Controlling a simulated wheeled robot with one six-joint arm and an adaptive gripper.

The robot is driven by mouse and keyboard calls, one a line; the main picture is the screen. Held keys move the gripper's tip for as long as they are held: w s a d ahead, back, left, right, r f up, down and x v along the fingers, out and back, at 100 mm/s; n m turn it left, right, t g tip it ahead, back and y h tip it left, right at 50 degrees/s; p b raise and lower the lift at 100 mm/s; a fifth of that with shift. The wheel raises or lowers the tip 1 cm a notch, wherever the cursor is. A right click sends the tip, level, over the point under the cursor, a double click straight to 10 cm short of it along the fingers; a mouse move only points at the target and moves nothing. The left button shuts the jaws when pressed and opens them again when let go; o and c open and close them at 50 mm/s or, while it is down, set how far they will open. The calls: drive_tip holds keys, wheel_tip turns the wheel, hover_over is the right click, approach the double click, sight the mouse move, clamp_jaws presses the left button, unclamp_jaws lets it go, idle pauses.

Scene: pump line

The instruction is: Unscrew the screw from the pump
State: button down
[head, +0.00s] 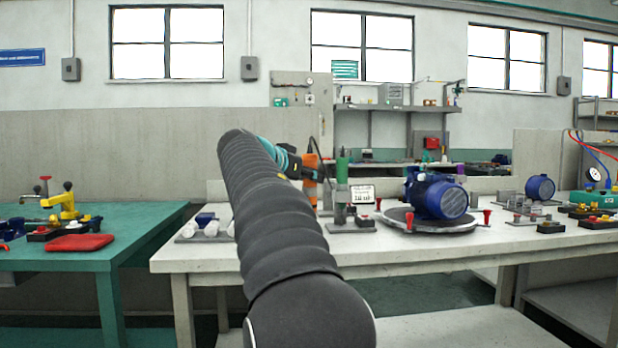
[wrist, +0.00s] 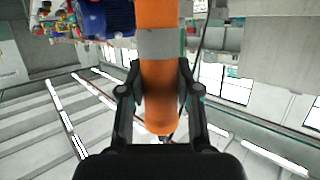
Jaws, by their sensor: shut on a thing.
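The pump (head: 440,197) is blue with a ribbed round end and sits on a round turntable (head: 400,220) on the pale workbench. A blue body, probably the pump, shows at the top of the wrist view (wrist: 105,18). My gripper (wrist: 160,78) is shut on an orange power screwdriver (wrist: 158,100) with a grey band, one finger on each side. In the head view the orange screwdriver (head: 311,185) stands upright left of the pump, apart from it, and my arm partly hides it. Its tip is not clear. I cannot make out the screw.
A green-topped stand (head: 342,180) and a small display (head: 362,194) stand between screwdriver and pump. White parts (head: 212,228) lie at the bench's left. A second blue motor (head: 540,187) is at right. A green table (head: 110,235) stands left.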

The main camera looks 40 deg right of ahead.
sight(306, 160)
drive_tip(key=shift+r, duration=0.2)
drive_tip(key=shift+r+p, duration=1.15)
drive_tip(key=shift+r, duration=0.3)
drive_tip(key=shift+r+p, duration=1.65)
drive_tip(key=shift+r, duration=0.25)
